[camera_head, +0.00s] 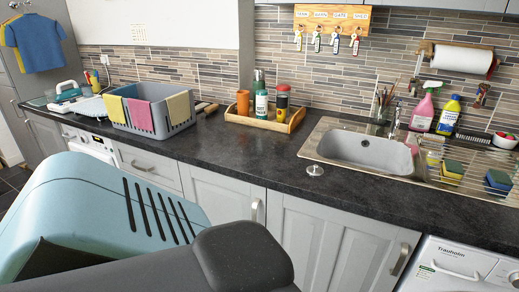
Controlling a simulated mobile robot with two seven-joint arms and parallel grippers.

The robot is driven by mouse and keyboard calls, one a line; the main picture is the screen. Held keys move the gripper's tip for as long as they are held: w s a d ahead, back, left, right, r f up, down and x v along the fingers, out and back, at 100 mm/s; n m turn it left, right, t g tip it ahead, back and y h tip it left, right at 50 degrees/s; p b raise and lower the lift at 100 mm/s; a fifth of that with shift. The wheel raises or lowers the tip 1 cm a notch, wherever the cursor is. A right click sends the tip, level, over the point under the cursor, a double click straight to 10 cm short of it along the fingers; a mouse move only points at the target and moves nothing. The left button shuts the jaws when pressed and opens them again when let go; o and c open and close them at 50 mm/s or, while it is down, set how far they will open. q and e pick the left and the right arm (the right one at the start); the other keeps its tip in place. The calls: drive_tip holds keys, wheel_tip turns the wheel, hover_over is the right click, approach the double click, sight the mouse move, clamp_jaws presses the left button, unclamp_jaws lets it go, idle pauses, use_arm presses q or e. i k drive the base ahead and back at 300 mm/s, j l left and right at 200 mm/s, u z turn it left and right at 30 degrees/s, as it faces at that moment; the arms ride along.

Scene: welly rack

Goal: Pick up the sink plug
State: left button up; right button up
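A small round metal sink plug (315,170) sits on the dark worktop, in front of the left end of the sink. It has a flat silver disc and a little raised middle. The sink (366,150) is a grey basin set in a metal surround with a drainer on its right. The plug is apart from the sink's rim. Neither of my grippers shows in the head view. A large pale blue and dark grey part of my own body fills the lower left and hides the floor there.
The worktop (235,151) is bare around the plug and to its left. A wooden tray (264,121) with bottles stands behind left. A grey crate (159,118) with cloths is further left.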

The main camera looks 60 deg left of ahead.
sight(311, 170)
drive_tip(key=u, duration=1.45)
drive_tip(key=l, duration=0.5)
drive_tip(key=l+z, duration=0.15)
drive_tip(key=l, duration=0.4)
drive_tip(key=i, duration=0.05)
